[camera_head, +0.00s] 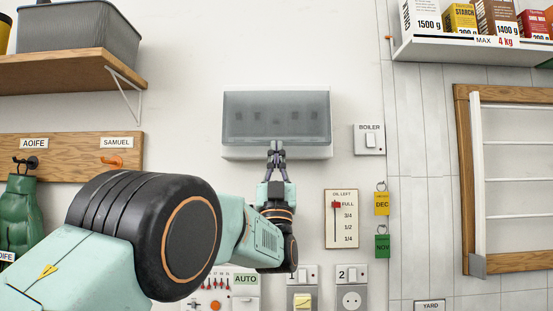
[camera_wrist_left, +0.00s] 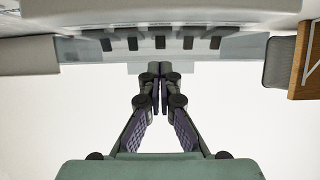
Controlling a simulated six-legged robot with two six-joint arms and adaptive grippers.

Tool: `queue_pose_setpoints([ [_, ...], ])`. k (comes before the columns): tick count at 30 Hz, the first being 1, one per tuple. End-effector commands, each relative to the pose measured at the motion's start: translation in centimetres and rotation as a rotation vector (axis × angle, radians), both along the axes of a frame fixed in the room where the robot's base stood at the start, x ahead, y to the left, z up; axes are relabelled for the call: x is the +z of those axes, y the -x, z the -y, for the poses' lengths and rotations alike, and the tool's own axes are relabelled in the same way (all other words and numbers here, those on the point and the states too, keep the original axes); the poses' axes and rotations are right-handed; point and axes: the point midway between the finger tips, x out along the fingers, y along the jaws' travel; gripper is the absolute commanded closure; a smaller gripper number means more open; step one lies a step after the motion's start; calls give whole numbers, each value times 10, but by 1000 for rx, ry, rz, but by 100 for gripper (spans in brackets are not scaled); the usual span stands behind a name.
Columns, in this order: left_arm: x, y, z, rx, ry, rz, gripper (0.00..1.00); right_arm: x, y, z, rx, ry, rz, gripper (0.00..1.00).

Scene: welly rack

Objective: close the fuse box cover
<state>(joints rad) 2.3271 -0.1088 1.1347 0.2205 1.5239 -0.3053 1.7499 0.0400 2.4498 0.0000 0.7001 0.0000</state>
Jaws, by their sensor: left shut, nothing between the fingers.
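The fuse box (camera_head: 228,153) is a white box on the wall. Its smoky see-through cover (camera_head: 290,103) hangs down over the front, with a row of dark switches showing through. I cannot tell whether the cover sits flush. My left gripper (camera_head: 276,146) is shut and empty, its fingertips at the middle of the cover's lower edge. In the left wrist view the closed fingertips (camera_wrist_left: 153,82) are just at a grey strip below the cover (camera_wrist_left: 85,48); whether they touch is unclear. My right gripper is not in view.
A boiler switch (camera_head: 369,140) is right of the box. An oil gauge (camera_head: 341,218) and hanging tags (camera_head: 382,203) are lower right. A wooden shelf (camera_head: 60,72) juts out at the left, and a white shelf (camera_head: 470,48) at the upper right.

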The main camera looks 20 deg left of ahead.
Motion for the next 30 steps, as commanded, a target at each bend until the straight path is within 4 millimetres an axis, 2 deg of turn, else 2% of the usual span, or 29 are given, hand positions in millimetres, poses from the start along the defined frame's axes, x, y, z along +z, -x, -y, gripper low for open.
queue_pose_setpoints([
  [30, 0, 9, 1, -1, 1, -1, 100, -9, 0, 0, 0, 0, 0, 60],
])
